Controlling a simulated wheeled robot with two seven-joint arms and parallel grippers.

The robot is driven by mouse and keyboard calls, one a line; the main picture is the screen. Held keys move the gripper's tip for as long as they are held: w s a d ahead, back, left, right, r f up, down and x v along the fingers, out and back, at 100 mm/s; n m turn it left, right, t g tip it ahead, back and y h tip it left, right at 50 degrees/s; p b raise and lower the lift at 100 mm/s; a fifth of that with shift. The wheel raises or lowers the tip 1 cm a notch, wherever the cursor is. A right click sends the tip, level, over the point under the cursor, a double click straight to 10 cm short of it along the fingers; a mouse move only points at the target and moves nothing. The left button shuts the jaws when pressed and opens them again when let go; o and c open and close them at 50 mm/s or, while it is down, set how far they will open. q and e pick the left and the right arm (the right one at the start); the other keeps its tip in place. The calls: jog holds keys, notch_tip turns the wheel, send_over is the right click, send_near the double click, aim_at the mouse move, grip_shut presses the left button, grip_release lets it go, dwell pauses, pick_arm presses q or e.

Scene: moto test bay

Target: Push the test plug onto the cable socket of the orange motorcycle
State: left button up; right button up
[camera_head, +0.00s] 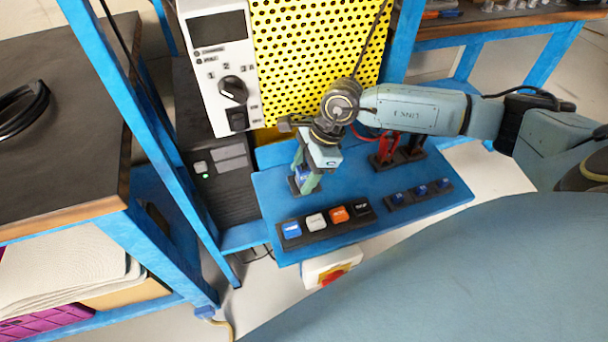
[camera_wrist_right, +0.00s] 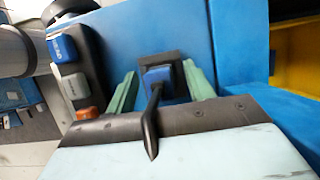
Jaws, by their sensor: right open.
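The test plug seems to be the blue block (camera_wrist_right: 158,76) with a black cable, sitting in a black holder on the blue bench top. It also shows in the head view (camera_head: 302,174), partly hidden by my right gripper. My right gripper (camera_head: 303,183) points down over it, its two pale green fingers open. In the wrist view the fingers (camera_wrist_right: 160,70) stand on either side of the blue block, with a visible gap at least on the right. Neither the orange motorcycle nor its cable socket is in view. My left gripper is not in view.
The blue bench top (camera_head: 273,207) carries a button strip (camera_head: 327,221), small blue parts in a black strip (camera_head: 420,192) and red clips (camera_head: 387,150) on black stands. A yellow perforated panel (camera_head: 310,45) and grey meter (camera_head: 218,65) stand behind. A dark-topped table (camera_head: 70,130) is left.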

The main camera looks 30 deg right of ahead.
aim_at(300, 169)
jog(key=c, duration=1)
jog(key=shift+r, duration=0.1)
jog(key=shift+r, duration=0.6)
notch_tip(300, 169, up, 2)
jog(key=shift+r+p, duration=0.25)
jog(key=shift+p, duration=0.1)
jog(key=s+a, duration=0.1)
jog(key=s, duration=0.4)
jog(key=s+a, duration=0.1)
jog(key=s, duration=0.5)
jog(key=s+a, duration=0.2)
jog(key=s, duration=0.3)
jog(key=shift+s+f, duration=0.2)
jog(key=shift+s+a, duration=0.1)
jog(key=shift+s, duration=0.4)
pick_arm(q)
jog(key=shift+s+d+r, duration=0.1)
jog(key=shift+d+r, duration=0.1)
